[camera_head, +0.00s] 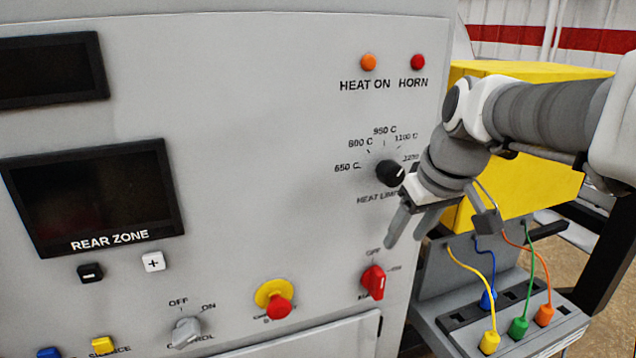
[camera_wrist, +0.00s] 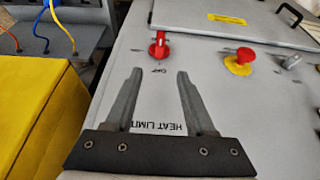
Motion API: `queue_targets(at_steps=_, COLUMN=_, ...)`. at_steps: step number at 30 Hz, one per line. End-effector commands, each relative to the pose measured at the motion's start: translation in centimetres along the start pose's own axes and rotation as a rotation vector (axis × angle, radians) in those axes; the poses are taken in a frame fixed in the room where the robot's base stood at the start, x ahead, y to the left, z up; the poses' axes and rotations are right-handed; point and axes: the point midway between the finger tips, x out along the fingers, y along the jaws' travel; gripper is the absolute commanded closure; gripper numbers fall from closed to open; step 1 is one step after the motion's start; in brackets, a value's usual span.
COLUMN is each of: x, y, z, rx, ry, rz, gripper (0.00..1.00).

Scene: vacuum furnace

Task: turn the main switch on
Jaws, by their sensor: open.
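The red rotary switch (camera_head: 373,282) sits low at the right edge of the grey panel, with OFF printed above it. The rest of its label is partly hidden or too small to read. It also shows in the wrist view (camera_wrist: 158,47), upside down, just beyond the gap between my fingertips. Its handle stands roughly upright; I cannot tell for certain which mark it points to. My gripper (camera_head: 405,238) is open and empty, above and slightly right of the switch in the head view, apart from it. Both fingers show in the wrist view (camera_wrist: 160,72).
The black heat limit knob (camera_head: 390,173) is above the switch, close to my wrist. A red emergency button on yellow (camera_head: 276,300) and a grey control knob (camera_head: 186,332) lie left. A yellow box (camera_head: 530,190) and coloured cables (camera_head: 519,327) are right.

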Motion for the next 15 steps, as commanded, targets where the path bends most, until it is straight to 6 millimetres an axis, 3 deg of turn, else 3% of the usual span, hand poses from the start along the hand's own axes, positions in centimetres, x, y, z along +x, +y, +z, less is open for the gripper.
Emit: queue_targets(at_steps=15, x=10.8, y=-0.1, z=0.2, rx=-0.001, ry=-0.007, rz=-0.002, gripper=0.45)
